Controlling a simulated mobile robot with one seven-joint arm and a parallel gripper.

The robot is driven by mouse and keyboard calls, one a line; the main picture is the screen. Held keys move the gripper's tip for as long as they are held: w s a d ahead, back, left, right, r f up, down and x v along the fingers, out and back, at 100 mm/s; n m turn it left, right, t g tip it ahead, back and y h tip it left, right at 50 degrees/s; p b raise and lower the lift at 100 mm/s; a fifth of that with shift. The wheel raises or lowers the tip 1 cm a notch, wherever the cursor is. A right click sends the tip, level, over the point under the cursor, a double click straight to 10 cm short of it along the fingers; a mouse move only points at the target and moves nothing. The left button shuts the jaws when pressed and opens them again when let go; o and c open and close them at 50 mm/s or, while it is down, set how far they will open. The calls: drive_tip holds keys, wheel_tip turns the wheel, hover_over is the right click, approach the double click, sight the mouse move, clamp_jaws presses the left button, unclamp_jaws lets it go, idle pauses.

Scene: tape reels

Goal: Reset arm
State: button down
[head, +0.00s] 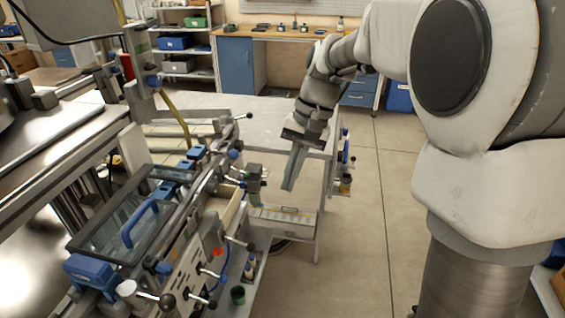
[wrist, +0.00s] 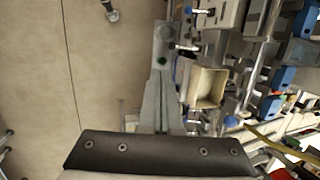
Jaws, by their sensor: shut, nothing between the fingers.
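My arm reaches from the right side of the head view toward the middle. My gripper (head: 289,188) points down at the end of it, with its long grey fingers together and nothing between them. It hangs in front of the grey table, to the right of the machine (head: 190,255) with blue handles and levers. In the wrist view the fingers (wrist: 161,80) extend up from a dark bracket, beside the machine's fittings. I cannot tell the exact gap between the fingers and the machine.
A grey table (head: 200,108) stands behind the gripper. A low tray (head: 285,222) sits beneath it. A workbench with a blue cabinet (head: 236,64) and shelves line the back. Concrete floor (head: 375,230) is open to the right of the table.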

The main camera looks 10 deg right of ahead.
drive_tip(key=s+d+r+n+t+h, duration=0.1)
drive_tip(key=s+d+t, duration=0.1)
drive_tip(key=s, duration=0.7)
drive_tip(key=s+d+r+n+t+h, duration=0.2)
drive_tip(key=s+d+t, duration=0.1)
drive_tip(key=s, duration=0.6)
drive_tip(key=shift+d+n+t+p, duration=0.25)
drive_tip(key=shift+n+t+p, duration=0.05)
drive_tip(key=shift+t, duration=0.6)
drive_tip(key=shift+r, duration=0.1)
